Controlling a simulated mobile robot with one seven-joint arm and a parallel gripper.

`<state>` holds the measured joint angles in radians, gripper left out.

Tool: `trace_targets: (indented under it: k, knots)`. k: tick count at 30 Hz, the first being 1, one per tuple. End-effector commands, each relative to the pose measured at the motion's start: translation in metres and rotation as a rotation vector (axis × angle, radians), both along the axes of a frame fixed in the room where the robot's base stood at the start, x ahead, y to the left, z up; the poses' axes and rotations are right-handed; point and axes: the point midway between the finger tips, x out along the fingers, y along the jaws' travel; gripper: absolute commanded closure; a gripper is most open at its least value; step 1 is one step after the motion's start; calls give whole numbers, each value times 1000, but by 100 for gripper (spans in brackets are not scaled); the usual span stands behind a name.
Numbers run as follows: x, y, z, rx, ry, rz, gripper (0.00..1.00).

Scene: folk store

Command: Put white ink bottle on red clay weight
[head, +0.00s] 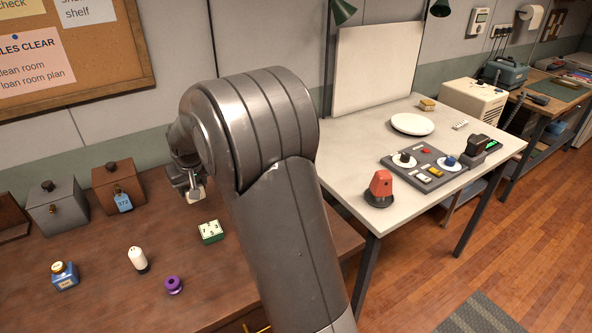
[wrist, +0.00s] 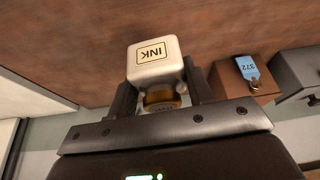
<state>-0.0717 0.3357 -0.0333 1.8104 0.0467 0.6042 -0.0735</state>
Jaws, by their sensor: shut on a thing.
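The white ink bottle (wrist: 154,60), with an INK label and a brass-coloured cap, is between the fingers of my gripper (wrist: 158,92) in the wrist view. My gripper is shut on it. In the head view my gripper (head: 188,186) is above the brown table, partly hidden by my arm, and a white part of the bottle (head: 196,193) shows below it. A red-orange tapered block on a dark round base (head: 380,184), which looks like the red clay weight, stands at the near left of the white table, well to the right of my gripper.
The brown table (head: 105,292) holds a blue bottle (head: 64,275), a white-and-black piece (head: 138,259), a purple spool (head: 173,284), a green-sided box (head: 210,231) and lidded boxes (head: 118,186). The white table (head: 345,150) holds a plate (head: 412,124) and a grey panel (head: 425,168).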

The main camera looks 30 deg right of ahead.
Motion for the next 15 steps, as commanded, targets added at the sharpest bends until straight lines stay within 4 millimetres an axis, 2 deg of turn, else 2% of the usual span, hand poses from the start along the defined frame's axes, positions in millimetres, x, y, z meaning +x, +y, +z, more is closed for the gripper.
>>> trace_targets:
  k: [4, 7, 11, 15]
  knots:
    - [1, -9, 1, -1, 0, -17, 77]
    - [1, -34, 5, -2, -1, -63, 77]
    - [-1, -92, 14, -6, 0, -169, 77]
    - [-14, -167, 25, -8, 2, -310, 77]
